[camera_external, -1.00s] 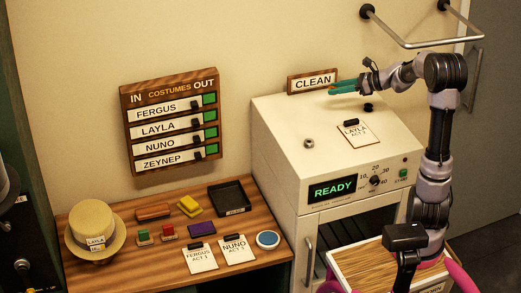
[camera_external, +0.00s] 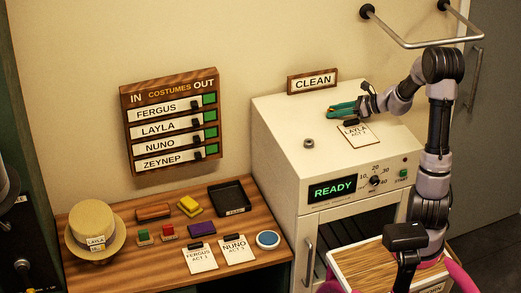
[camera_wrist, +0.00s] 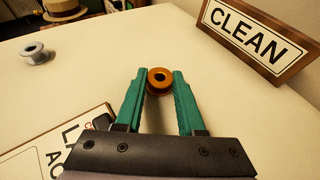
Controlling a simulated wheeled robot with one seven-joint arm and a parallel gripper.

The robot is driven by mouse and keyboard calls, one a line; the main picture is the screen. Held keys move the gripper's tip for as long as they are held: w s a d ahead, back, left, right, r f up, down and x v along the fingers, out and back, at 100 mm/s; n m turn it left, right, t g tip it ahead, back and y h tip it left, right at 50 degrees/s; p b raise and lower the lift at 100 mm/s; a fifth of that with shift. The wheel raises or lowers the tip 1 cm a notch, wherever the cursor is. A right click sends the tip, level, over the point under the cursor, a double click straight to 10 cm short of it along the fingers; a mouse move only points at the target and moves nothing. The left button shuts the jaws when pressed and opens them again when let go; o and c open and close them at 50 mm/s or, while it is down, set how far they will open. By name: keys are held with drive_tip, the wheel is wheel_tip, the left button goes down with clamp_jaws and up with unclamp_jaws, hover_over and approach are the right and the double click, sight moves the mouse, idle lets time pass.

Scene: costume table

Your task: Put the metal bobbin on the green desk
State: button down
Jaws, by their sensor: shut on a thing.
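My gripper (camera_wrist: 159,82) has teal fingers. It is shut on an orange-brown bobbin (camera_wrist: 160,77), which sits between the fingertips in the wrist view. In the external view, my gripper (camera_external: 329,112) is low over the white cabinet top (camera_external: 283,114), behind the Layla card. Whether the held bobbin touches the top is unclear. The grey metal bobbin (camera_wrist: 36,54) stands upright on the cabinet top, apart from my gripper and to its left. It also shows in the external view (camera_external: 308,143). I cannot make out a green desk in these frames.
A CLEAN sign (camera_external: 312,81) stands at the back of the cabinet top. The Layla card (camera_external: 356,134) lies near my gripper. A wooden table (camera_external: 150,265) at the lower left holds a straw hat (camera_external: 93,222), a black tray (camera_external: 230,197), colored blocks and cards. A rail (camera_external: 430,43) juts from the wall.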

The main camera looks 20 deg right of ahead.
drive_tip(key=c, duration=0.5)
unclamp_jaws()
